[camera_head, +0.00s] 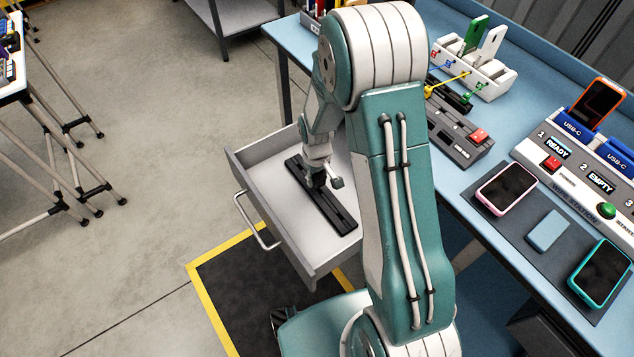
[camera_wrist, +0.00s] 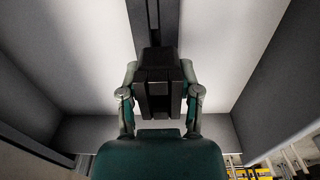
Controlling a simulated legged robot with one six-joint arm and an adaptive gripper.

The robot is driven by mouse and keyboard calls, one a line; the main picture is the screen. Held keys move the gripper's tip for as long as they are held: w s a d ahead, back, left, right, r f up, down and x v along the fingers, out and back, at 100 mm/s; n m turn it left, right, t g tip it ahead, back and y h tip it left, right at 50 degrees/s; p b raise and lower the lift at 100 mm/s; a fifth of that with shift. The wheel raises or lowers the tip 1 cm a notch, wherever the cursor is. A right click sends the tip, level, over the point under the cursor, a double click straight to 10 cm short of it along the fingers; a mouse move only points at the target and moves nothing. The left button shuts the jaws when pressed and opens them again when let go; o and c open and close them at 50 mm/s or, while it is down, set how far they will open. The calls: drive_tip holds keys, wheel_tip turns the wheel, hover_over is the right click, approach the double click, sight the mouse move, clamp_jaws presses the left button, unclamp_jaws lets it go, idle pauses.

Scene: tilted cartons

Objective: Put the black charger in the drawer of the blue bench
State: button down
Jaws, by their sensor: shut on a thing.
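The drawer (camera_head: 275,192) of the blue bench (camera_head: 525,205) is pulled open, with a pale floor and grey walls. My gripper (camera_head: 322,180) reaches down into it and is shut on the black charger (camera_head: 314,178), a small dark block. In the wrist view the charger (camera_wrist: 160,78) sits between the two fingers of my gripper (camera_wrist: 160,100). A long black slotted strip (camera_head: 337,212) lies along the drawer floor below and beside the charger. I cannot tell whether the charger touches the strip or the floor.
On the bench are a grey station with a red button (camera_head: 466,142), a white rack (camera_head: 485,72), and a phone dock (camera_head: 575,145).

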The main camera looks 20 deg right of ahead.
sight(318, 183)
drive_tip(key=f, duration=0.3)
drive_tip(key=shift+w+d+f, duration=0.15)
drive_tip(key=shift+d+f, duration=0.1)
drive_tip(key=shift+d, duration=0.15)
drive_tip(key=shift+c, duration=1.5)
unclamp_jaws()
drive_tip(key=shift+a, duration=0.2)
drive_tip(key=shift+d, duration=0.1)
